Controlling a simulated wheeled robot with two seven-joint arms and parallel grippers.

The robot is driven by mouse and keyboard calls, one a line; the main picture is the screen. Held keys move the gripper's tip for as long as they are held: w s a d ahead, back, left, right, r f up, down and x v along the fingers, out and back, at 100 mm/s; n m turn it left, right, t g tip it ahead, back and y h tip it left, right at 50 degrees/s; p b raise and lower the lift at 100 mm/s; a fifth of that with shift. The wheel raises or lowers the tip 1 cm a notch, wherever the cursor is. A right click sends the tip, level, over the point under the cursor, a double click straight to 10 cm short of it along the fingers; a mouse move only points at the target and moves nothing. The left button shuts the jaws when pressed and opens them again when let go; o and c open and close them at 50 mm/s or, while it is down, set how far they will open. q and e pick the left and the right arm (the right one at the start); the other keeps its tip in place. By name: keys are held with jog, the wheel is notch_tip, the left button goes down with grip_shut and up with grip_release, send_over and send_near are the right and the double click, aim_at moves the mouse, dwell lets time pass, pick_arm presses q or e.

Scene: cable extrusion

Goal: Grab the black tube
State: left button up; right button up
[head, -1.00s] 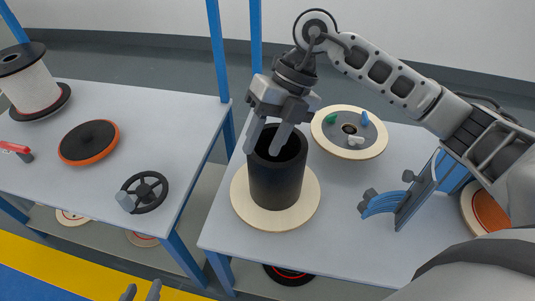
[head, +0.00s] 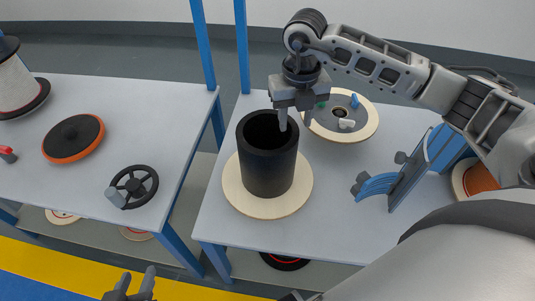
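The black tube (head: 267,165) stands upright on a round pale wooden disc (head: 233,193) on the right-hand table. Its open top faces up. My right gripper (head: 295,121) is above the tube's right rim, pointing down, with its fingers apart. One finger is over the tube's opening and the other is just outside the rim, with the wall between them. I cannot tell whether either finger touches the tube. My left gripper (head: 136,281) shows at the bottom edge, away from both tables, with its fingers apart and empty.
A reel with small coloured parts (head: 343,120) lies behind the tube. A blue curved holder (head: 378,186) stands to its right. The left table holds a black handwheel (head: 134,187), an orange-black disc (head: 74,138) and a spool (head: 16,82). The table's front right is clear.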

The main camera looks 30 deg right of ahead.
aim_at(295, 125)
notch_tip(295, 125, down, 5)
jog(key=shift+w+d, duration=0.1)
grip_shut()
jog(key=shift+r, duration=0.2)
